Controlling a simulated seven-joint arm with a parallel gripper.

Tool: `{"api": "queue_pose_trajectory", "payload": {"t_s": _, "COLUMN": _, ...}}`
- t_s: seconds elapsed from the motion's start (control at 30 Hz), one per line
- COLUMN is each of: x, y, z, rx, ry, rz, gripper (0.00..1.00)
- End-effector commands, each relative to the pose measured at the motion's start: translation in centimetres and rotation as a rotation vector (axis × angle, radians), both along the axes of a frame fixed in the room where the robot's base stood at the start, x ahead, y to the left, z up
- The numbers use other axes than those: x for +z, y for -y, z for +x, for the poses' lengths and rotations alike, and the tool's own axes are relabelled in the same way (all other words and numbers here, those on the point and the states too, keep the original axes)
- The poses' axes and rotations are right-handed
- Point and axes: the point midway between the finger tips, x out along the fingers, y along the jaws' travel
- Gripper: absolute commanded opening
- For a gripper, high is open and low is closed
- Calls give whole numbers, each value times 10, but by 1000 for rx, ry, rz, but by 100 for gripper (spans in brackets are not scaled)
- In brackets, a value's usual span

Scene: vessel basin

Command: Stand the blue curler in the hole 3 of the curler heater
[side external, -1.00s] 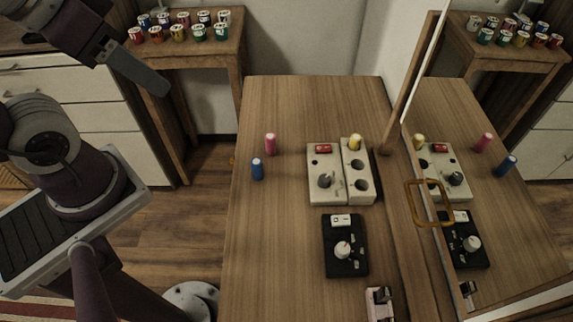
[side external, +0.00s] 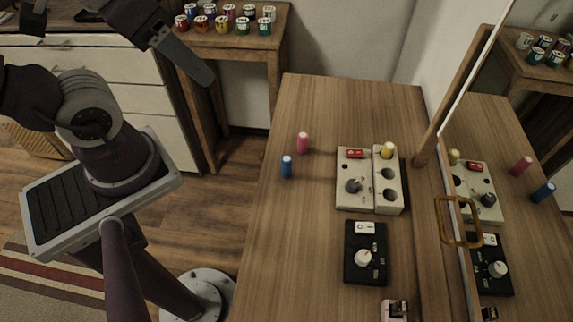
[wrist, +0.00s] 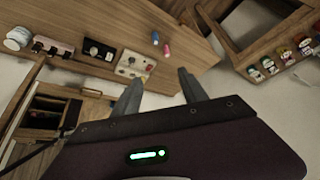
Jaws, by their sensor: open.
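The blue curler (side external: 287,167) stands upright on the wooden table, near its left edge, just in front of a pink curler. It also shows in the wrist view (wrist: 167,49). The curler heater (side external: 360,200) is a cream unit to its right, with a dial and red switch on its left part. Its right part has a row of holes: a yellow curler (side external: 388,150) stands in the far one, and the middle and near ones are empty. Hole numbers are not readable. My gripper (wrist: 158,84) is open and empty, high and well left of the table in the side view.
The pink curler (side external: 303,143) stands close behind the blue one. A black box with a white knob (side external: 365,252) and a small pale device (side external: 395,311) lie nearer. A mirror (side external: 510,215) lines the right side.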

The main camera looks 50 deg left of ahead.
Motion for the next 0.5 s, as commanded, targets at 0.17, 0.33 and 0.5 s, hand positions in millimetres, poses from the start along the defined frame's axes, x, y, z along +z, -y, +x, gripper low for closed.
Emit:
{"api": "queue_pose_trajectory", "payload": {"t_s": 0.17, "x": -4, "y": -4, "z": 11, "rx": -35, "ry": -32, "rz": 53, "gripper": 50}}
{"api": "queue_pose_trajectory", "payload": {"t_s": 0.33, "x": -38, "y": -23, "z": 70, "rx": -309, "ry": -204, "rz": 294, "gripper": 50}}
{"api": "queue_pose_trajectory", "payload": {"t_s": 0.5, "x": -116, "y": -25, "z": 132, "rx": -766, "ry": -375, "rz": 435, "gripper": 50}}
